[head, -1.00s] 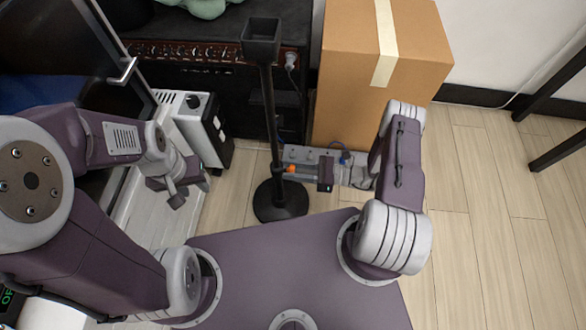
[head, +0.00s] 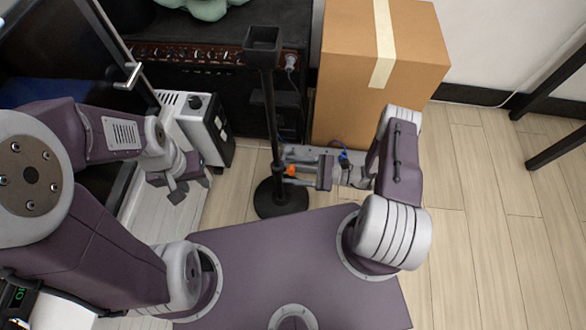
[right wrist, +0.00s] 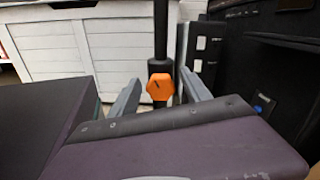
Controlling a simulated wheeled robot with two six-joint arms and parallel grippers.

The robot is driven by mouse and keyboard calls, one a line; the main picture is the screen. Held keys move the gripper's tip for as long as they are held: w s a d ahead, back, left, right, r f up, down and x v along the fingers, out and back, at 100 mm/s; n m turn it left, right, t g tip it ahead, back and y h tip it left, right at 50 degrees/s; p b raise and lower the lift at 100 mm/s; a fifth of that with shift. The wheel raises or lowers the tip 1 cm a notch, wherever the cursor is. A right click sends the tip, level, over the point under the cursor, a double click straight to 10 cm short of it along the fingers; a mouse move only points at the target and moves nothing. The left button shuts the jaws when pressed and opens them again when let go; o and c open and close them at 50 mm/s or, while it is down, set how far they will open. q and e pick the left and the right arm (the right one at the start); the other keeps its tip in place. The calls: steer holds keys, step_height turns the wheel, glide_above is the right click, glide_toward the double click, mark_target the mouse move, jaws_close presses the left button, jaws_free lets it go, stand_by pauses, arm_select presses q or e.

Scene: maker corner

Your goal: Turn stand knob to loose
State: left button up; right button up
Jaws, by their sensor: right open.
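The stand (head: 270,115) is a black pole on a round black base, with a dark square cup on top. Its orange knob (head: 291,171) is low on the pole, facing right. In the right wrist view the knob (right wrist: 160,86) is a hexagon with a dark mark on its face, near the middle. My right gripper (head: 294,169) is open at the knob. The knob shows between its two grey fingers (right wrist: 160,92), with gaps on both sides; I see no contact. My left gripper (head: 177,190) hangs left of the stand, away from it; its fingers are unclear.
A cardboard box (head: 345,75) stands behind my right arm. A black amplifier (head: 225,55) is behind the stand. A white and black unit (head: 200,128) stands to the left. Wooden floor (head: 490,200) is clear to the right.

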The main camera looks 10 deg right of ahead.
steer(key=p+v, duration=0.2)
steer(key=v, duration=0.7)
